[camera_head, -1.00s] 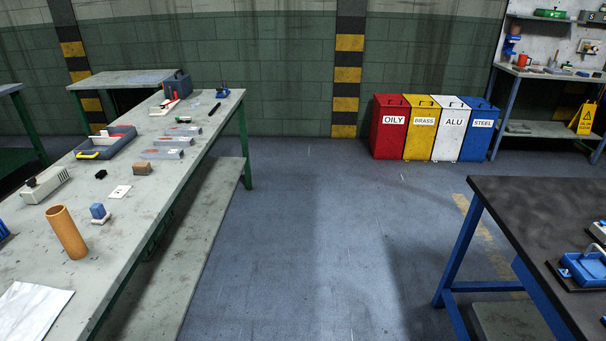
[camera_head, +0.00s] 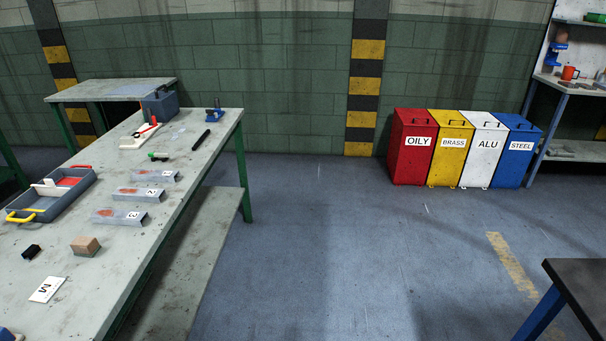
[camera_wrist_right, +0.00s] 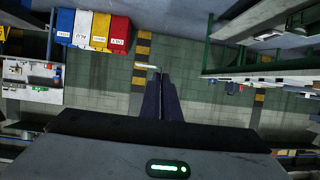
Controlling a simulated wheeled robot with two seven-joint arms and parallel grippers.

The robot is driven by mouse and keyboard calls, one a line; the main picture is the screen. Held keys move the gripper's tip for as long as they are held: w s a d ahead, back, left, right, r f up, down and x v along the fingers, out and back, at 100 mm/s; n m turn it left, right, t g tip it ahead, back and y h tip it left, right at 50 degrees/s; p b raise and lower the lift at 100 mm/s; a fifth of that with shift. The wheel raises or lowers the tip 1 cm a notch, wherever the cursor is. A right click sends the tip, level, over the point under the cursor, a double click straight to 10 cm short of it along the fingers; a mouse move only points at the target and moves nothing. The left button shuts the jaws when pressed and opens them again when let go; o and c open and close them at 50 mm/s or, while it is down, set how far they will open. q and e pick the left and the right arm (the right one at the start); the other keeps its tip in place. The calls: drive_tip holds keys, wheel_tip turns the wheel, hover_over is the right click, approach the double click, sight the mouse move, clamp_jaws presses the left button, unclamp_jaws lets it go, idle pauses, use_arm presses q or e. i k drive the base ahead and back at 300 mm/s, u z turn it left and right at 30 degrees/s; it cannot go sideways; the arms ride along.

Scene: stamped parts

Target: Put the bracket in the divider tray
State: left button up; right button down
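Three grey metal channel-shaped parts, which look like brackets, lie in a row on the left bench in the head view: a far one (camera_head: 155,176), a middle one (camera_head: 138,194) and a near one (camera_head: 118,217). Each has reddish marks and a small numbered label. The divider tray (camera_head: 77,199) is grey with a yellow handle, a white divider and a red section; it lies to their left. My left gripper is not in view.
The left bench (camera_head: 190,226) also holds a brown block (camera_head: 85,246), a black piece (camera_head: 31,252), a marked white card (camera_head: 47,289) and a blue-grey box (camera_head: 160,105). Sorting bins (camera_head: 412,150) stand by the wall. A dark table corner (camera_head: 585,280) is at right. Floor between is clear.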

sight(74, 182)
drive_tip(key=i, duration=2.05)
drive_tip(key=u, duration=5.2)
